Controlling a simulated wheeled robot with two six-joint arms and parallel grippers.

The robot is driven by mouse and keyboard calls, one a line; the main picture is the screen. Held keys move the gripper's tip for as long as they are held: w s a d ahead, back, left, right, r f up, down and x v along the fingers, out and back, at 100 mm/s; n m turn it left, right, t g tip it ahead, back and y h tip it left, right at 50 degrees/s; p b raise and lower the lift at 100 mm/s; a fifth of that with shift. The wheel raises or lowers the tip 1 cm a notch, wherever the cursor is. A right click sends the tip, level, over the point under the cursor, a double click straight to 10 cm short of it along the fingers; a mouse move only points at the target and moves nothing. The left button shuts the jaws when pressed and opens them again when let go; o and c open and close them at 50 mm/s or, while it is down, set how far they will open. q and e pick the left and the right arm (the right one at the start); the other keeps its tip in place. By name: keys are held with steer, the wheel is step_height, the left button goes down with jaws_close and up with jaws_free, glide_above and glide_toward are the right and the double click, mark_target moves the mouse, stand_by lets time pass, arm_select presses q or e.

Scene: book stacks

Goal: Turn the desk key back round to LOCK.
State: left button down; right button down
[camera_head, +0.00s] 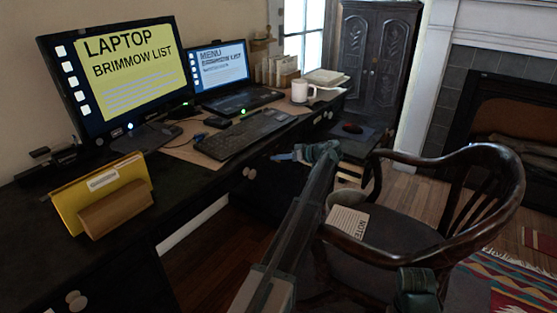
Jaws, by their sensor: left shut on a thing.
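My left arm reaches up from the bottom middle to the desk front. My left gripper (280,157) points left at the dark drawer front (262,190), below the desk top's edge. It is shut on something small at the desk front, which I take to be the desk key. The key itself and any LOCK marking are too small or hidden to make out, so its turn cannot be read. A teal part of my other arm shows at the bottom right, but no right fingers are visible.
The desk holds a large monitor (118,70), laptop (218,75), keyboard (243,132), white mug (300,91) and yellow folder in a wooden holder (115,208). A wooden armchair (450,180) with a note (347,222) on its seat stands close right of my left arm.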

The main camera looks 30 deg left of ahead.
arm_select(q)
steer(key=shift+f+m+g+b, duration=0.1)
steer(key=shift+m+g+b, duration=0.5)
steer(key=shift+m, duration=0.4)
steer(key=c, duration=1)
jaws_free()
steer(key=shift+o, duration=0.2)
steer(key=p+v, duration=0.4)
steer(key=v, duration=0.9)
steer(key=shift+w+d, duration=0.2)
steer(key=shift+d, duration=0.25)
steer(key=shift+f, duration=0.1)
